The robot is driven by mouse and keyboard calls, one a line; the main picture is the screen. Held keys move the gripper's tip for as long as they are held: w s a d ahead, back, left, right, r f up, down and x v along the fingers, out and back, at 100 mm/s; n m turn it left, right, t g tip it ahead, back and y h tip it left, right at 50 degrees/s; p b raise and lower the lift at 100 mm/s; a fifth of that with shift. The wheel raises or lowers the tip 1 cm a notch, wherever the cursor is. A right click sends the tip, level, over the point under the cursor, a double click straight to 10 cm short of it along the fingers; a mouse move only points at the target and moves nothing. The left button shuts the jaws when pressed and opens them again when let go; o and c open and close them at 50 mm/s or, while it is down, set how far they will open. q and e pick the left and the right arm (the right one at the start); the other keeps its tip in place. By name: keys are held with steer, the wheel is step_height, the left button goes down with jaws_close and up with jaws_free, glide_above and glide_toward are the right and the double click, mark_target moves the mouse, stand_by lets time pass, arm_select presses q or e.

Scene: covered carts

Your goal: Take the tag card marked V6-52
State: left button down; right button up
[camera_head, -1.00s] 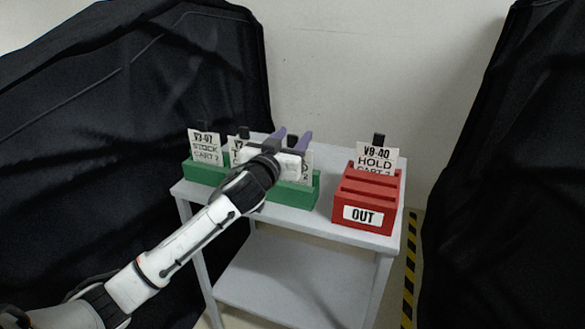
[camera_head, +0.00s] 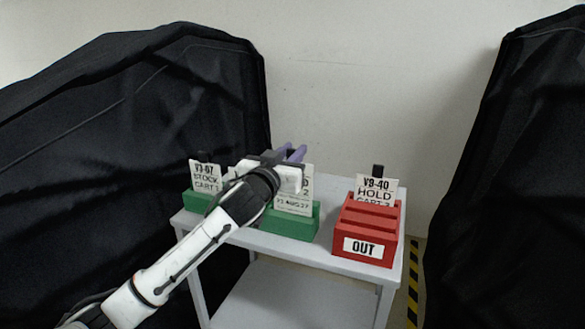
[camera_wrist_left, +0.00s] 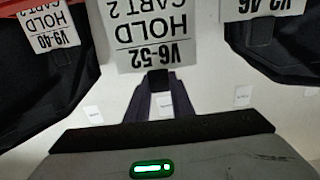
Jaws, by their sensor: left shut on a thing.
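The tag card marked V6-52 (camera_wrist_left: 156,35) shows upside down in the left wrist view, with HOLD and CART 2 on it. Its black tab (camera_wrist_left: 158,80) is between the fingers of my left gripper (camera_wrist_left: 159,92), which is shut on it. In the head view the left gripper (camera_head: 291,153) is above the green rack (camera_head: 292,226), and the card (camera_head: 294,203) hangs upright below it, partly hidden by the gripper. The card's lower lines show. I cannot tell whether its bottom edge is clear of the slot. My right gripper is not in view.
A STOCK card (camera_head: 205,178) stands at the rack's left end; the arm hides the rack's middle. A red OUT box (camera_head: 362,245) with a HOLD card V9-40 (camera_head: 375,190) stands right on the grey cart (camera_head: 322,250). Black covered carts (camera_head: 120,130) flank it.

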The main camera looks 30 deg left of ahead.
arm_select(q)
step_height(320, 180, up, 5)
steer(key=shift+f, duration=0.1)
step_height(320, 180, up, 2)
steer(key=shift+r+p, duration=0.25)
steer(key=shift+p, duration=0.85)
step_height(320, 180, up, 3)
steer(key=p, duration=0.3)
steer(key=shift+f, duration=0.15)
